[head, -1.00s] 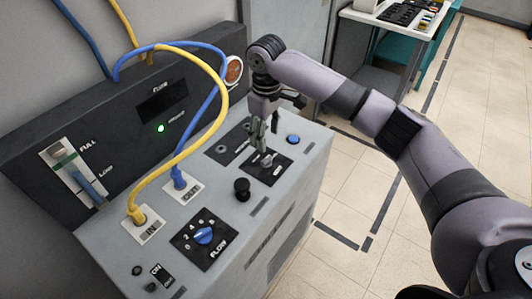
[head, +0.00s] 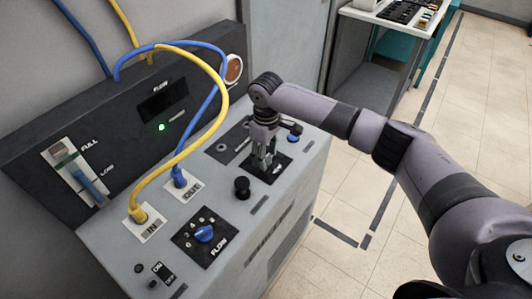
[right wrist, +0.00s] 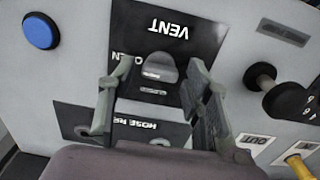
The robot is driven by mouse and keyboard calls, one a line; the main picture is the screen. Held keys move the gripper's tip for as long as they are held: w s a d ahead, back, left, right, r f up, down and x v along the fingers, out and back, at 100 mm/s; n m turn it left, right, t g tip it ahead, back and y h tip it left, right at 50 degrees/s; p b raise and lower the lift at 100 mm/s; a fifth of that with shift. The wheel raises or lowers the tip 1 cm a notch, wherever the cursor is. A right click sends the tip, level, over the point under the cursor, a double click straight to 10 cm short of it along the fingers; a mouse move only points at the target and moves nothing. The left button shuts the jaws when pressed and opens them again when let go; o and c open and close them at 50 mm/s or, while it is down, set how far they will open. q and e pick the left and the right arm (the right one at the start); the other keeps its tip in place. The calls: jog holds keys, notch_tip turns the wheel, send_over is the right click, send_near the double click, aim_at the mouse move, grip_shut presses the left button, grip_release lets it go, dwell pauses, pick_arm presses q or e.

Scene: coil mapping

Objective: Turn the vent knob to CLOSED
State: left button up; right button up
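The vent knob (right wrist: 158,67) is a small grey knob on a black plate (right wrist: 205,30) marked VENT, upside down in the right wrist view. Part of the word OPEN shows left of the knob; a small label below it is hard to read. My right gripper (right wrist: 152,78) is open, with one finger on each side of the knob and visible gaps between. In the head view my right gripper (head: 262,165) points down over the black vent plate (head: 281,168) and largely hides the knob. My left gripper is not in view.
A blue button (head: 293,138) lies behind the vent plate. A black knob (head: 242,187), the blue flow dial (head: 204,234) and blue and yellow hoses (head: 222,100) stand to the left. Open floor (head: 345,200) lies right of the grey console (head: 150,215).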

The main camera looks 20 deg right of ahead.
jog(key=c, duration=0.9)
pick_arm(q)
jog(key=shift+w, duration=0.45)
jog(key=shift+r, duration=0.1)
pick_arm(e)
jog(key=shift+r, duration=0.1)
